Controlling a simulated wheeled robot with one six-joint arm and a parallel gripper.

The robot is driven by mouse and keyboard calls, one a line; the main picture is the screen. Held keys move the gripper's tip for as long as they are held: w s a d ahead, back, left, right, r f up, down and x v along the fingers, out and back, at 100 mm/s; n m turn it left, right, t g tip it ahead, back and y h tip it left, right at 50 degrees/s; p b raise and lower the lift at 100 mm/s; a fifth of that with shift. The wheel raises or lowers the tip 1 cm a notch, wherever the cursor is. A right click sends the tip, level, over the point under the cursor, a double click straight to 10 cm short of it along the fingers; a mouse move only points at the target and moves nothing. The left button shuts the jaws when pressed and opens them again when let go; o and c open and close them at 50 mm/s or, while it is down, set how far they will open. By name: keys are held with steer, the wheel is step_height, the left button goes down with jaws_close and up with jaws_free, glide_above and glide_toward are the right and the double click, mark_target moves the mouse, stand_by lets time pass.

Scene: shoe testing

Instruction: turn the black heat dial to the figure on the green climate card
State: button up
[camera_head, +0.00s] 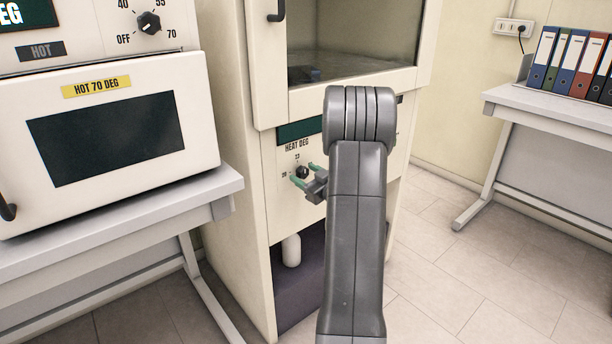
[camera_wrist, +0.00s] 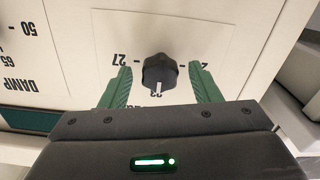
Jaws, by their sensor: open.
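The black heat dial (camera_head: 302,171) is on the cream cabinet front, under the words HEAT DEG. In the wrist view the heat dial (camera_wrist: 159,72) appears upside down, its white pointer mark pointing down in the picture at a figure partly covered by my gripper. A 27 stands to its left; the figure on its right is partly hidden by a finger. My gripper (camera_wrist: 159,84) is open, its green fingers on either side of the dial with gaps showing. My gripper (camera_head: 305,175) is also at the dial in the head view. I see no card that I can identify as the green climate card.
A white oven (camera_head: 105,130) with a yellow HOT 70 DEG label (camera_head: 97,86) and its own black knob (camera_head: 149,23) stands on a bench at left. A dark green panel (camera_head: 298,132) sits above the dial. A damp scale (camera_wrist: 32,85) is beside it. Binders (camera_head: 572,60) stand on a right-hand table.

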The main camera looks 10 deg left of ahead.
steer(key=v, duration=1.3)
steer(key=shift+s+d+p, duration=0.2)
steer(key=shift+d+p, duration=0.05)
steer(key=shift+p, duration=0.1)
steer(key=shift+w+a, duration=0.1)
steer(key=x, duration=1.3)
steer(key=shift+w+a+b, duration=0.2)
steer(key=shift+a+b, duration=0.1)
steer(key=shift+b, duration=0.05)
steer(key=shift+d, duration=0.15)
